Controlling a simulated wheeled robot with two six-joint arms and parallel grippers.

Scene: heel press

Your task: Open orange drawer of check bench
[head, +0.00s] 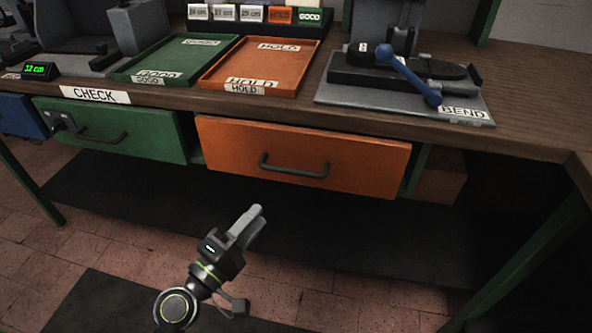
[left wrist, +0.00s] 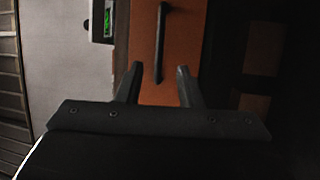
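The orange drawer (head: 350,155) is under the bench top, right of the green drawer, and looks shut. Its dark bar handle (head: 294,169) runs across the front. In the left wrist view an orange front (left wrist: 182,50) shows with a dark bar handle (left wrist: 160,45), upright in the picture and ahead of the fingers. My left gripper (head: 257,214) is below and in front of the orange drawer, apart from the handle. In the left wrist view its fingers (left wrist: 159,84) are spread with nothing between them. My right gripper is not in view.
The wooden bench (head: 520,125) holds a green tray (head: 125,74), an orange tray (head: 208,80) and a bend fixture with a blue lever (head: 408,72). The green drawer (head: 110,130) has its own handle. Green bench legs stand at both sides. The floor before the drawers is clear.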

